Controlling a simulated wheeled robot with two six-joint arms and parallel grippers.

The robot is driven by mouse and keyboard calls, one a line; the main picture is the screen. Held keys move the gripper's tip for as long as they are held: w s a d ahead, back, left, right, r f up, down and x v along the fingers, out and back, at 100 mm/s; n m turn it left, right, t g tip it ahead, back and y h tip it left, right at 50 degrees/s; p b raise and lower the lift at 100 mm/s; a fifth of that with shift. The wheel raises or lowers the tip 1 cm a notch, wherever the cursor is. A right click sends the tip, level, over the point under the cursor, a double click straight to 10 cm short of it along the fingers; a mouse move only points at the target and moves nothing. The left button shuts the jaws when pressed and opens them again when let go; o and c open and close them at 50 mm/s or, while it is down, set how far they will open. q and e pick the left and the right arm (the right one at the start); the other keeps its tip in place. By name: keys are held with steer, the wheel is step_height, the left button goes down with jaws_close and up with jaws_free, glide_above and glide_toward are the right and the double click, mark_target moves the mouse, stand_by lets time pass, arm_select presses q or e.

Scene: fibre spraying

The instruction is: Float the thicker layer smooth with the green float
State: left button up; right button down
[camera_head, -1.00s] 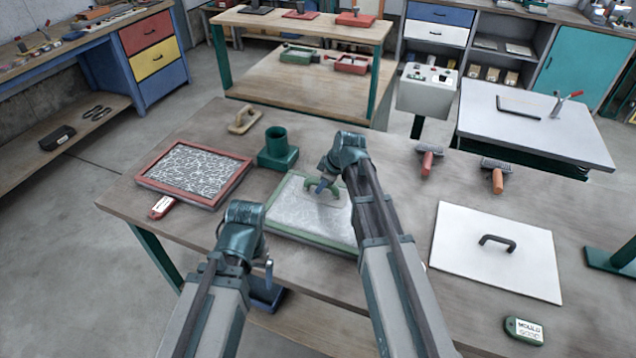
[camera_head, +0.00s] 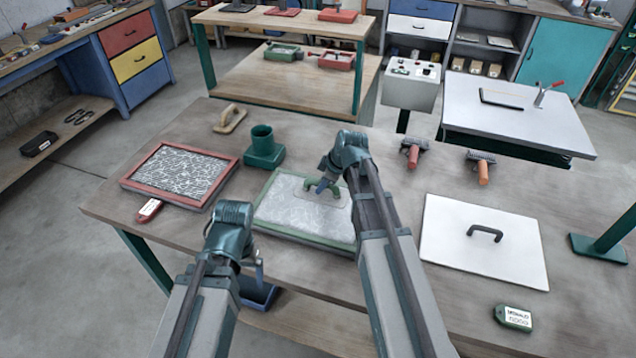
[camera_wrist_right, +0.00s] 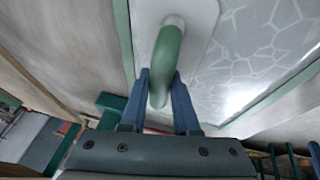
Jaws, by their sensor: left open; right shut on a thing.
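The green-handled float (camera_head: 312,193) lies with its pale plate on the grey-white layer (camera_head: 280,212), toward its far right part. The layer fills a green-framed mould (camera_head: 300,238) on the workbench. My right gripper (camera_head: 328,184) is shut on the float's handle. In the right wrist view, the two blue fingers of my right gripper (camera_wrist_right: 167,100) stand on either side of the green handle (camera_wrist_right: 168,55). A web-like pattern shows in the layer beside the plate (camera_wrist_right: 262,50). My left gripper (camera_head: 259,275) is open and empty by the bench's front edge.
A red-framed mould (camera_head: 231,180) stands left, with a green cup (camera_head: 263,145) and a wooden float (camera_head: 230,118) behind. Two brushes (camera_head: 414,152) (camera_head: 482,168) and a white board with a black handle (camera_head: 450,250) lie right. Bare bench lies between mould and board.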

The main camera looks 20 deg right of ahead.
mark_target(337, 187)
steer(key=shift+s+d, duration=0.25)
steer(key=shift+d, duration=0.15)
steer(key=shift+s+d, duration=0.55)
steer(key=shift+d, duration=0.25)
steer(key=shift+s+d, duration=0.55)
steer(key=shift+d, duration=0.25)
steer(key=shift+r, duration=0.15)
step_height(337, 187, up, 7)
steer(key=p, duration=0.7)
